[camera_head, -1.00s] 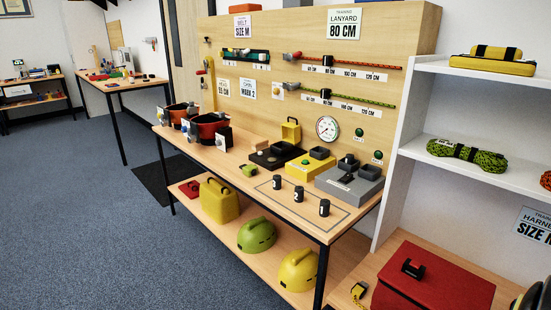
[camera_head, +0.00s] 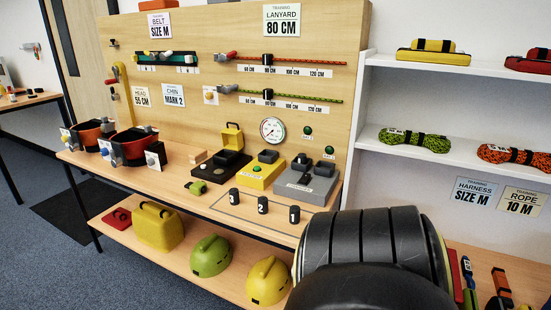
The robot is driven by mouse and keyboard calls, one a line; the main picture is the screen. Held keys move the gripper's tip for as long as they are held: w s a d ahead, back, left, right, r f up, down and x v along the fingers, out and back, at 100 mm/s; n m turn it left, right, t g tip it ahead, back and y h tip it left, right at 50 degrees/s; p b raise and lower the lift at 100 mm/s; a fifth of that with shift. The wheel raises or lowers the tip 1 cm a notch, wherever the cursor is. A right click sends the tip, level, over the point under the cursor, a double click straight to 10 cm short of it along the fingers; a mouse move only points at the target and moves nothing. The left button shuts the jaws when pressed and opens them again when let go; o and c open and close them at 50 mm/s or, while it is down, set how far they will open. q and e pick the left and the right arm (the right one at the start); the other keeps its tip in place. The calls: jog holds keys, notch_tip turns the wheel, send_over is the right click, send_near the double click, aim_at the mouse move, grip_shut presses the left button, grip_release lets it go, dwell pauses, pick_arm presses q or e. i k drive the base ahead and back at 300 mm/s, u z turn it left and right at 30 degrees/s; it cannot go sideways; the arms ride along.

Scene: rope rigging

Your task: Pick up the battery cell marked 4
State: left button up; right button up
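Three small black battery cells stand upright in a row inside a marked outline on the bench top. They are a left cell (camera_head: 234,195), a middle cell (camera_head: 262,205) and a right cell (camera_head: 294,215). Each has a white mark on its side. The middle mark looks like a 2; the others are too small to read surely, so I cannot tell which cell is marked 4. Neither of my grippers shows. A large black rounded part of my own arm fills the lower right foreground and hides the bench's right front end.
Behind the cells on the bench (camera_head: 190,186) stand a grey box (camera_head: 306,188), a yellow box (camera_head: 260,176) and a black base (camera_head: 220,164). A small green item (camera_head: 197,187) lies left of the outline. Helmets (camera_head: 210,256) sit on the lower shelf.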

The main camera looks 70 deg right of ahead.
aim_at(302, 157)
jog(key=i, duration=0.35)
jog(key=z, duration=0.9)
